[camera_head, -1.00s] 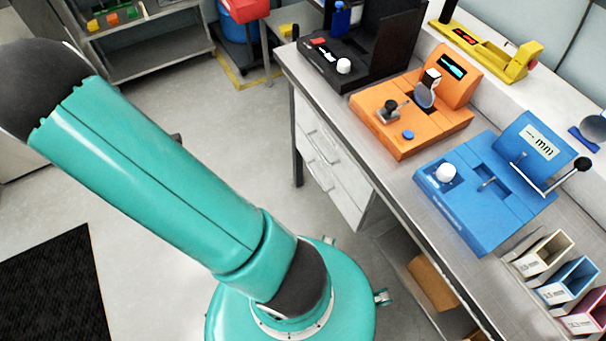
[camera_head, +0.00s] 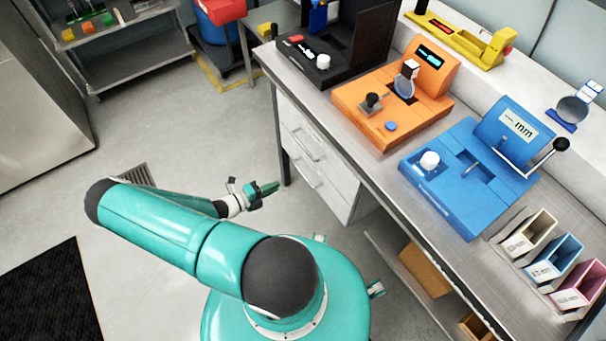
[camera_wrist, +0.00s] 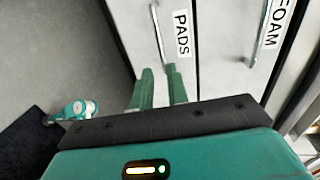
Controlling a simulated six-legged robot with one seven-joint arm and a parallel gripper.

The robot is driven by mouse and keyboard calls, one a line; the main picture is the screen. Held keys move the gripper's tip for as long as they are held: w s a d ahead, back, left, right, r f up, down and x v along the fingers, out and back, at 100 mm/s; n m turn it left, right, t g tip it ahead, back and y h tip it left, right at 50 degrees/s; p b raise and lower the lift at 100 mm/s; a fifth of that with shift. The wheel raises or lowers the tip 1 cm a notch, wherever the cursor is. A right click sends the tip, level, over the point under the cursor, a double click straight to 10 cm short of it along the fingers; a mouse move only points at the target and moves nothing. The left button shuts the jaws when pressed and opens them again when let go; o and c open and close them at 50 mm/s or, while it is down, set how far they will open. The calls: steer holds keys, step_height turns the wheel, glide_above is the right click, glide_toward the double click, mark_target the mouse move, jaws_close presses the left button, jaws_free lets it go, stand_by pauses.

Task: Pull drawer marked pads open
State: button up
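The drawer marked PADS is a white front (camera_wrist: 134,22) with a metal bar handle (camera_wrist: 157,35) and a black-lettered label (camera_wrist: 182,34) in the wrist view. It appears shut. In the head view it appears to be the lower of two drawers (camera_head: 330,196) under the bench, its handle (camera_head: 307,173) facing the floor area. My gripper (camera_head: 276,186) is low, just left of that drawer, apart from the handle. In the wrist view my gripper's two green fingers (camera_wrist: 161,70) are open and empty, pointing towards the near end of the PADS handle.
A drawer marked FOAM (camera_wrist: 228,65) with its own handle (camera_wrist: 265,32) lies beside PADS in the wrist view, also shut. The bench (camera_head: 350,137) carries black, orange and blue devices. A bench leg (camera_head: 284,165) stands close to my gripper. The floor (camera_head: 210,165) left of the drawers is clear.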

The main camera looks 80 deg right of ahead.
mark_target(303, 174)
steer(key=x, duration=1.3)
steer(key=shift+s+d, duration=0.25)
jaws_close()
